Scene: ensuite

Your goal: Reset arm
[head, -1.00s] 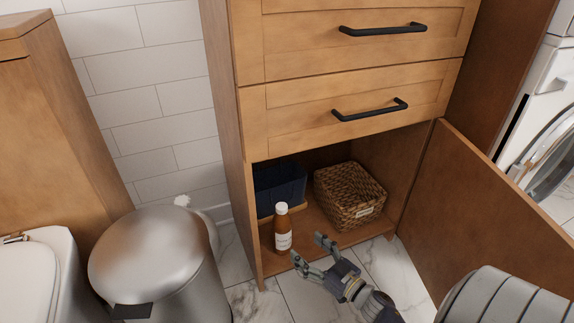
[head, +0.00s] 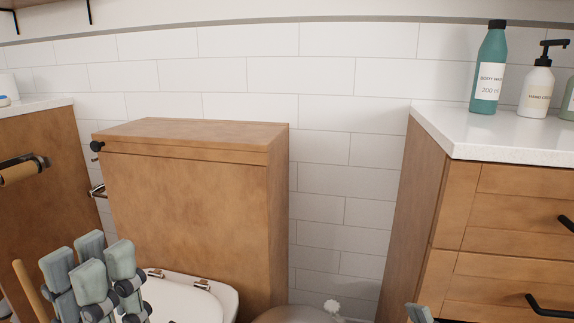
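My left gripper (head: 91,268) is at the lower left of the head view, pointing up in front of the toilet. Its pale grey finger pads stand upright with gaps between them, and I see nothing held there. Only a grey fingertip of my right gripper (head: 419,313) shows at the bottom edge, in front of the drawer cabinet (head: 410,215). The rest of that gripper is out of the picture, so I cannot tell its state.
A toilet (head: 185,300) stands before a wooden cistern box (head: 195,200). A metal bin (head: 300,314) shows at the bottom edge. A teal bottle (head: 488,75) and a pump bottle (head: 537,90) stand on the right counter. A wooden stick (head: 32,292) is beside the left gripper.

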